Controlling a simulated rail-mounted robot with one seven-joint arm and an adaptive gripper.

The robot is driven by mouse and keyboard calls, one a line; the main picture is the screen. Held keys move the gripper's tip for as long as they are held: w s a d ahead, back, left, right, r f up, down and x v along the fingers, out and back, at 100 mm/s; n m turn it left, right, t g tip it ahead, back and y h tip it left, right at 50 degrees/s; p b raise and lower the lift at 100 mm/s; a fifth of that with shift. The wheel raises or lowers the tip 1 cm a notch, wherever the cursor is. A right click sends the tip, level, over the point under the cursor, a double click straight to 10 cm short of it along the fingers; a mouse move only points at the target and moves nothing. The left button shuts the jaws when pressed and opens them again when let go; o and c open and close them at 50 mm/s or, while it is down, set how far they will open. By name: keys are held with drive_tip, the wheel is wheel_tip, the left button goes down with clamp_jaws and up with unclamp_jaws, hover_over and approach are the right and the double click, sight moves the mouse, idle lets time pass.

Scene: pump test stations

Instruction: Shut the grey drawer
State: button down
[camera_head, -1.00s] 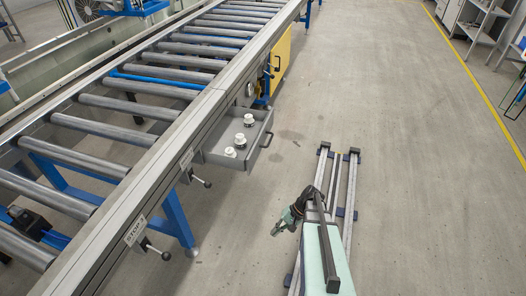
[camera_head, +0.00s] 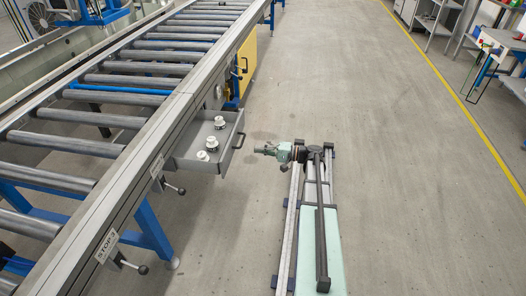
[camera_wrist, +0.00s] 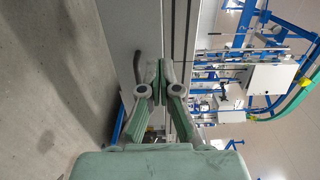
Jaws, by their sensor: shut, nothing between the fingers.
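The grey drawer (camera_head: 192,163) is open, sticking out from the side of the roller conveyor in the head view. Its black handle (camera_head: 239,140) is on the front panel. My gripper (camera_head: 258,150) is just right of the drawer front, pointing at it, with a small gap showing in the head view. In the wrist view my gripper (camera_wrist: 159,84) is shut and empty. The drawer's grey front (camera_wrist: 120,30) shows ahead of it, and the dark handle (camera_wrist: 137,68) lies just left of the fingertips. Whether the fingers touch the front cannot be told.
White round parts (camera_head: 213,143) stand in the drawer. The conveyor (camera_head: 148,135) runs along the left, with a clamp lever (camera_head: 174,188) below the drawer and a yellow panel (camera_head: 247,62) beyond it. Open floor (camera_head: 380,150) lies to the right.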

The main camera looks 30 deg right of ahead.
sight(229, 145)
drive_tip(key=b+x, duration=0.2)
drive_tip(key=x, duration=0.7)
drive_tip(key=shift+f, duration=0.1)
drive_tip(key=shift+w+a, duration=0.45)
drive_tip(key=shift+a, duration=0.05)
